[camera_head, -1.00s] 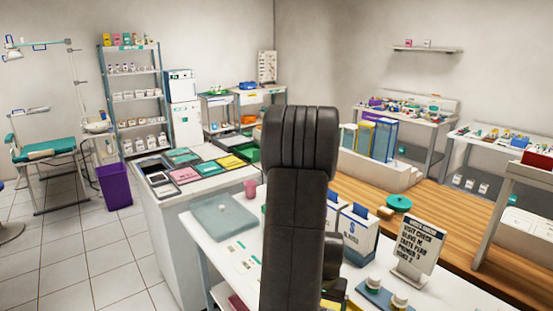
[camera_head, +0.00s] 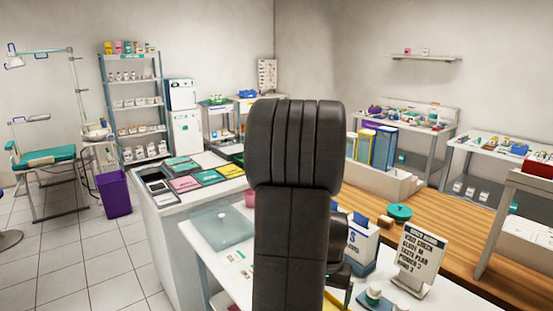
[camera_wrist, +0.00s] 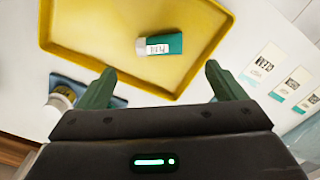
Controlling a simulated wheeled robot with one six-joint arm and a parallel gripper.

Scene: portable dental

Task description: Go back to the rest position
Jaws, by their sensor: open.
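My gripper (camera_wrist: 155,90) is open and empty in the wrist view, its two green fingers wide apart. It hangs over the near edge of a yellow tray (camera_wrist: 75,48). A small green and white labelled item (camera_wrist: 160,45) lies in the tray, beyond the fingertips and apart from them.
A white-capped jar (camera_wrist: 58,103) stands on a blue pad left of my gripper. Labelled cards (camera_wrist: 262,64) lie at right. In the head view, a sign (camera_head: 419,262), a white box (camera_head: 362,245) and a clear teal lid (camera_head: 218,226) are near my arm.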

